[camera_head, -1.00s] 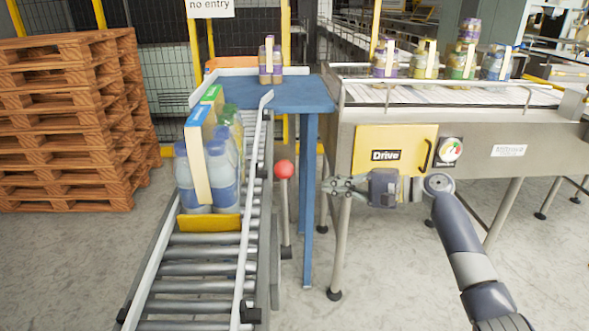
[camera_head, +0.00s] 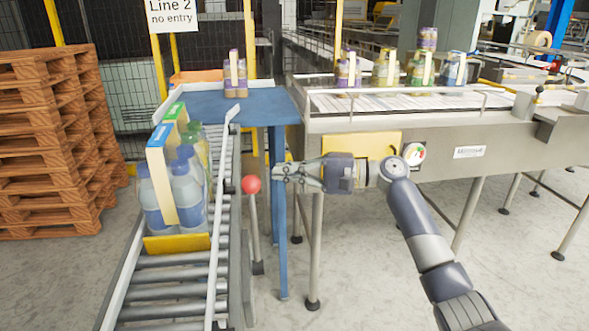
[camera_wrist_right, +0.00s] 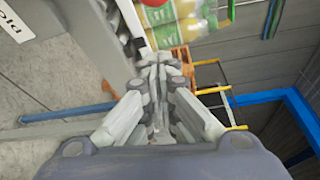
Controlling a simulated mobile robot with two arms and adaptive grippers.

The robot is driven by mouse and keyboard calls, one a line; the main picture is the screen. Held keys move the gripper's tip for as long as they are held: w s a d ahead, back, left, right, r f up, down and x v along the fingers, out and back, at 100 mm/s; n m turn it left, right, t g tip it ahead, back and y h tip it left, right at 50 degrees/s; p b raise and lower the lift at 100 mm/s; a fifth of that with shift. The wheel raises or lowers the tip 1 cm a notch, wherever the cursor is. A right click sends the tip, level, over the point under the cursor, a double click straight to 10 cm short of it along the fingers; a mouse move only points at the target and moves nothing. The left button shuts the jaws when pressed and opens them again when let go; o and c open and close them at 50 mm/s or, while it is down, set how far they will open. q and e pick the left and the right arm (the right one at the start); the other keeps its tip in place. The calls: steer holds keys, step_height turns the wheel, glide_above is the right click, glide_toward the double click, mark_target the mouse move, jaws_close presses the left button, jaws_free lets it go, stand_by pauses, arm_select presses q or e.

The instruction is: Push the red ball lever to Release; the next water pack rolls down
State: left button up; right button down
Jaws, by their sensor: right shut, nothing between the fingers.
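The red ball lever (camera_head: 251,185) stands on a grey rod beside the right side of the roller conveyor (camera_head: 160,292). My right gripper (camera_head: 277,172) is shut and empty, just right of the red ball and a small gap from it in the head view. A water pack (camera_head: 188,195) with blue-labelled bottles rests on the rollers against a yellow stop plate (camera_head: 177,244). A green-topped pack (camera_head: 194,133) stands behind it. My left gripper is not in view.
A blue table (camera_head: 245,108) holds a purple pack (camera_head: 235,75) at the back. The grey machine (camera_head: 470,136) with a white-topped belt and several packs fills the right. Wooden pallets (camera_head: 50,150) are stacked at left. Blue table legs stand close behind my right gripper.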

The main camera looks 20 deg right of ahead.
steer(key=a+p, duration=0.1)
steer(key=a, duration=0.1)
steer(key=s+a+p, duration=0.1)
steer(key=a+p, duration=0.1)
steer(key=a, duration=0.1)
steer(key=shift+a+r, duration=0.2)
steer(key=shift+a, duration=0.15)
stand_by(0.3)
